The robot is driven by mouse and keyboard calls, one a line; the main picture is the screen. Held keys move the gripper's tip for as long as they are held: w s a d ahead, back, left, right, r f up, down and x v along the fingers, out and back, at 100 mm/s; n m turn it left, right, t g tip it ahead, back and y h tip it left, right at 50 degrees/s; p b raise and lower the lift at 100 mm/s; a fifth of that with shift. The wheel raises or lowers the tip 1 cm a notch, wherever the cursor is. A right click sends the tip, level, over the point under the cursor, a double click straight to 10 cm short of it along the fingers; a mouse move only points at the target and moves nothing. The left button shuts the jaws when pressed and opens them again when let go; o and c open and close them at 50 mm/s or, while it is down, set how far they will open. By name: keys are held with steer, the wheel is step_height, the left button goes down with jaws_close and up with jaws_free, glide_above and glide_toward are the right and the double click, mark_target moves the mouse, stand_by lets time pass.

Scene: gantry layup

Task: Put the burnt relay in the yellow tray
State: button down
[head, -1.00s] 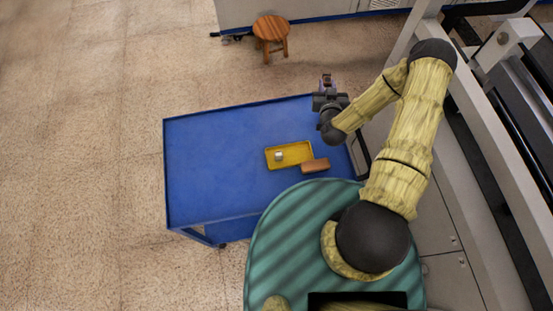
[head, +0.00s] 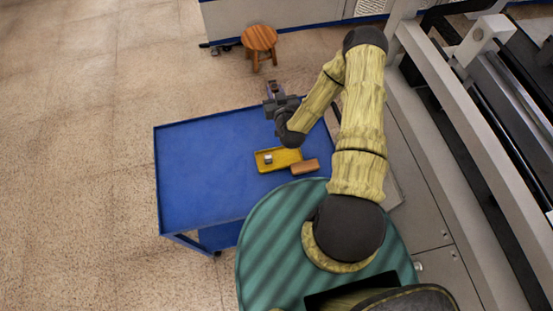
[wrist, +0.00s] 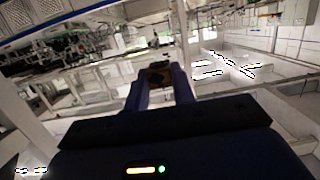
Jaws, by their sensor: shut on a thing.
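The yellow tray (head: 287,158) lies on the blue cart top, with a small pale, dark-marked piece (head: 268,159) inside it. My gripper (head: 273,88) is raised and appears beyond the tray, by the cart's far edge in the head view. In the wrist view my gripper (wrist: 159,84) is shut on a small dark brown block, which I take as the burnt relay (wrist: 158,76). The fingers hide its sides, and its markings are too small to read.
A brown block (head: 305,167) lies close beside the tray's right end. The blue cart (head: 200,165) is bare on its left. A wooden stool (head: 260,40) stands on the floor beyond it. Large gantry machinery (head: 450,130) stands to the right.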

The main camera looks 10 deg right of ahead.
steer(key=s+d+f+g, duration=0.1)
steer(key=f, duration=0.2)
steer(key=s+d+f+g+b, duration=0.1)
steer(key=f, duration=0.3)
steer(key=s+d+f+g+b, duration=0.1)
steer(key=s+f+g, duration=0.1)
steer(key=f, duration=0.1)
steer(key=shift+s+f, duration=0.1)
steer(key=shift+f, duration=0.25)
steer(key=s+d+g, duration=0.1)
steer(key=s+d+f+g, duration=0.1)
steer(key=s+g, duration=0.1)
steer(key=s+d+f+m+g+b, duration=0.1)
steer(key=shift+s+d+g+h, duration=0.3)
steer(key=shift+s+h, duration=0.05)
steer(key=shift+h, duration=0.05)
steer(key=s+m+g, duration=0.1)
steer(key=s+r+m+g+b, duration=0.1)
steer(key=s+g, duration=0.1)
steer(key=s+r+m+g, duration=0.1)
steer(key=g, duration=0.1)
steer(key=shift+s+d, duration=0.3)
steer(key=shift+d, duration=0.05)
steer(key=s+a+r+m+g+y+b, duration=0.1)
steer(key=a+r+m+g+y, duration=0.1)
steer(key=a+r+m, duration=0.3)
steer(key=shift+s+a+r+g+y+b, duration=0.25)
steer(key=shift+s+a+g+y+b, duration=0.1)
steer(key=shift+g, duration=0.55)
steer(key=shift+f, duration=0.1)
